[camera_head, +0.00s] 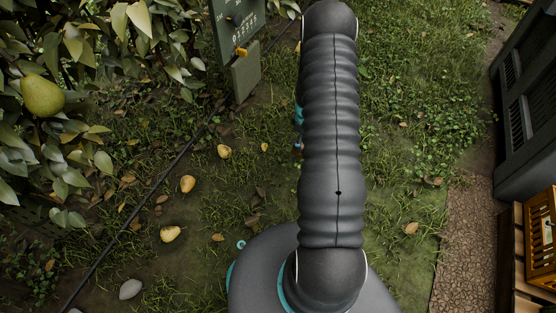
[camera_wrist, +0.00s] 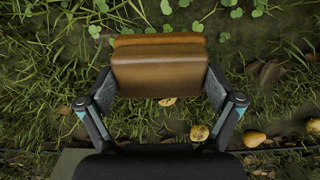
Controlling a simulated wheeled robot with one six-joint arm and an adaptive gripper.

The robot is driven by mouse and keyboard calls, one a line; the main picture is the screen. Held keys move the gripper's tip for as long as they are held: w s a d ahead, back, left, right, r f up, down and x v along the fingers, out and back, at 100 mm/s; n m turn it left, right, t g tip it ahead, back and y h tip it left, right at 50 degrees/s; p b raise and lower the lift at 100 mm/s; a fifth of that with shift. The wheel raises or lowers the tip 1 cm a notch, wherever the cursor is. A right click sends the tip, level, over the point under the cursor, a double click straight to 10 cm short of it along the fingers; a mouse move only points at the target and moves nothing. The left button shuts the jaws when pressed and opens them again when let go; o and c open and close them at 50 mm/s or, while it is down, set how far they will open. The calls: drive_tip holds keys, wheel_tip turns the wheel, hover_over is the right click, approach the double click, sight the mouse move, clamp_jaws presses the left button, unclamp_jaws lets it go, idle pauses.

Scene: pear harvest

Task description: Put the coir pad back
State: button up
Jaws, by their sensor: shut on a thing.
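In the head view my arm covers the middle, and neither the gripper nor the pad can be seen.
Fallen pears (camera_head: 188,184) lie on the grass at left. A pear (camera_head: 42,95) hangs in the foliage. A dark green board (camera_head: 236,30) stands at the top. A thin dark line crosses the ground. At right are a grey cabinet (camera_head: 530,85), an orange crate (camera_head: 541,235) and a pebbled strip (camera_head: 462,240).

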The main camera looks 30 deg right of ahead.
drive_tip(key=w+a+f, duration=0.1)
drive_tip(key=a+f, duration=0.1)
drive_tip(key=a, duration=0.1)
drive_tip(key=w+a+f, duration=0.1)
drive_tip(key=a, duration=0.2)
drive_tip(key=w+a+f, duration=0.1)
drive_tip(key=a+f, duration=0.1)
drive_tip(key=a, duration=0.1)
drive_tip(key=shift+f+b, duration=0.3)
drive_tip(key=shift+b, duration=0.1)
wheel_tip(320, 180, down, 4)
drive_tip(key=shift+f+b, duration=0.1)
drive_tip(key=shift+b, duration=0.25)
drive_tip(key=shift+c, duration=0.3)
drive_tip(key=o, duration=0.8)
